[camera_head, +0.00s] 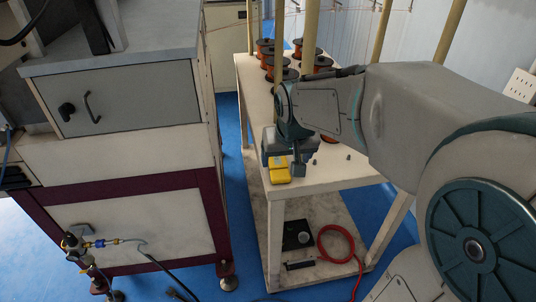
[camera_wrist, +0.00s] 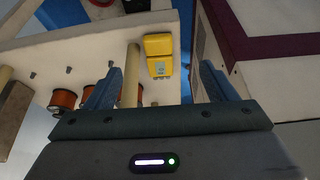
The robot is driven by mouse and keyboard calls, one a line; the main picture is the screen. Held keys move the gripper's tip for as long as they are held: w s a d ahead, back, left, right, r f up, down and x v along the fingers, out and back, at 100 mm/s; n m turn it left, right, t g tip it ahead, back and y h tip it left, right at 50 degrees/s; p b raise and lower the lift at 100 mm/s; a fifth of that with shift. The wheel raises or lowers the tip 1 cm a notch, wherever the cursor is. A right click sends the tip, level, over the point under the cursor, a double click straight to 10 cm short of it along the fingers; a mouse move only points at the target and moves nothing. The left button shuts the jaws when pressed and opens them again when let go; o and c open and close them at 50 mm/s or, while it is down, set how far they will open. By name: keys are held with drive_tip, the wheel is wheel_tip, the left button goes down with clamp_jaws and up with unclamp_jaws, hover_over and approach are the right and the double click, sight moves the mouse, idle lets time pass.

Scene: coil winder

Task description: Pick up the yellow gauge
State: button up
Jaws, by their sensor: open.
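The yellow gauge (camera_head: 279,170) lies on the white table (camera_head: 333,178) near its front left corner, just below my gripper in the head view. In the wrist view the yellow gauge (camera_wrist: 159,55) shows whole, with a small grey panel at one end. It lies ahead of and between the two fingers, close to the table's edge. My gripper (camera_head: 286,160) is open and empty. In the head view the gripper partly covers the table around the gauge.
Several copper wire spools (camera_head: 308,50) stand farther back on the table among tall upright posts (camera_head: 310,25). A grey and white machine cabinet (camera_head: 125,100) stands left of the table across a narrow gap. A red hose (camera_head: 340,245) lies on the lower shelf.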

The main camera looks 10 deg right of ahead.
hover_over(282, 179)
drive_tip(key=s, duration=0.3)
wheel_tip(282, 179, down, 8)
drive_tip(key=shift+w+b+x, duration=0.15)
drive_tip(key=shift+b+x, duration=0.25)
drive_tip(key=shift+x, duration=1)
drive_tip(key=shift+w+b+x, duration=0.1)
drive_tip(key=shift+b+x, duration=0.3)
drive_tip(key=shift+x, duration=0.95)
drive_tip(key=shift+a+r, duration=0.1)
drive_tip(key=c, duration=1.2)
